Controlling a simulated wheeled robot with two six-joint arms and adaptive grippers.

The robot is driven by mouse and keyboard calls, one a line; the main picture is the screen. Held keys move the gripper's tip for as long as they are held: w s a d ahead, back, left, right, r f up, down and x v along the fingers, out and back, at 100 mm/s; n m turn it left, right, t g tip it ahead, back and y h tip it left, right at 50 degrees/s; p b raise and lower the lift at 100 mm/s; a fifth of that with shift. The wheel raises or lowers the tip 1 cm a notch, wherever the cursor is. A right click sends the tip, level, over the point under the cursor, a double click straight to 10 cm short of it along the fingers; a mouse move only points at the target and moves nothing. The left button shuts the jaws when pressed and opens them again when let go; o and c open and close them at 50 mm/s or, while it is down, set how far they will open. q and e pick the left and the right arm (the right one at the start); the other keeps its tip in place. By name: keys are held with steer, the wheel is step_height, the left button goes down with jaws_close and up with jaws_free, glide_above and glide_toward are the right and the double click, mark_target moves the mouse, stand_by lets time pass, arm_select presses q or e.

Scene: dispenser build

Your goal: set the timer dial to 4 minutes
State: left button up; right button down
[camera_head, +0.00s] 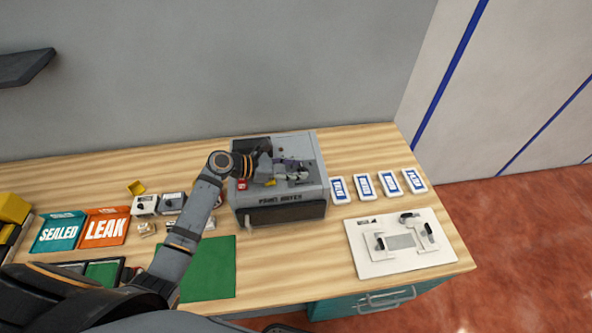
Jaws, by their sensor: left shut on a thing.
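A grey box-shaped machine (308,147) stands on the wooden bench at the centre, with a dark front and lettering too small to read surely. My left arm reaches over it, and my left gripper (291,172) is low over the right part of its top. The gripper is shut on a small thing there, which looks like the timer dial. The dial's face and pointer are hidden by the gripper, so its setting cannot be read. My right gripper is not in view.
Two small boxes with knobs (145,205) stand left of the machine, beside the orange LEAK tray (105,240) and teal SEALED tray (57,246). A green mat (212,270) lies in front. Several blue-and-white labelled blocks (363,185) and a white fixture board (372,265) are to the right.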

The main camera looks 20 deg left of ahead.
arm_select(q)
steer(key=shift+w+m+g+h, duration=0.15)
steer(key=shift+m+g+h, duration=0.25)
steer(key=shift+m+g, duration=0.3)
steer(key=o, duration=1.2)
steer(key=shift+g, duration=0.3)
steer(key=shift+c, duration=0.2)
steer(key=v, duration=1.1)
steer(key=shift+a+f, duration=0.1)
steer(key=shift+f, duration=0.05)
steer(key=shift+a+r, duration=0.25)
steer(key=shift+a, duration=0.1)
